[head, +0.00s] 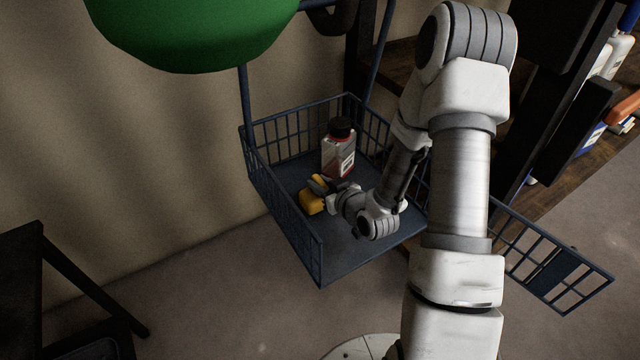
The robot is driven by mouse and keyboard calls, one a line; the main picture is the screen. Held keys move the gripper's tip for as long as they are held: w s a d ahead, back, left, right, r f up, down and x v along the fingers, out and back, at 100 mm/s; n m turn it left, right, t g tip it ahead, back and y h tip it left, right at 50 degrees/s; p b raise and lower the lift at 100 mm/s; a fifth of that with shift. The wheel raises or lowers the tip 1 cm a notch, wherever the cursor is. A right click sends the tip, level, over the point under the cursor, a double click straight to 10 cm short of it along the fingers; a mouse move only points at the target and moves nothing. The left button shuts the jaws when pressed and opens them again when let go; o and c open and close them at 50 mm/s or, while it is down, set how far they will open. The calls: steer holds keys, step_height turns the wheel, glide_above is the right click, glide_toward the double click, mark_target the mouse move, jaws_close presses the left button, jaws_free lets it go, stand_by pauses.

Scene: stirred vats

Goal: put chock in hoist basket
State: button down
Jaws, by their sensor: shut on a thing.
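The hoist basket (288,237) is a dark blue wire-sided box with a flat floor, hung on bars in the middle of the head view. The yellow chock (312,203) is inside the basket, low near its left side. My gripper (322,187) reaches into the basket and is shut on the chock. The fingers and wrist hide part of the chock, and I cannot tell whether it touches the floor.
A bottle (339,150) with a black cap and pale label stands in the basket behind my gripper. The basket's gate (552,262) is swung out to the right. A green rounded object (190,30) hangs above. Shelves with containers stand at right.

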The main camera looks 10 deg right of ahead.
steer(key=shift+f, duration=0.15)
steer(key=c, duration=0.7)
jaws_free()
steer(key=shift+s+d+r, duration=0.15)
steer(key=shift+s+r, duration=0.1)
steer(key=shift+r, duration=0.1)
steer(key=p+v, duration=0.2)
steer(key=v, duration=0.4)
steer(key=shift+s+r+p, duration=0.15)
steer(key=shift+r+p, duration=0.1)
steer(key=shift+p, duration=0.15)
steer(key=p+v, duration=0.4)
steer(key=p, duration=0.3)
steer(key=shift+s+d, duration=0.15)
steer(key=shift+s, duration=0.25)
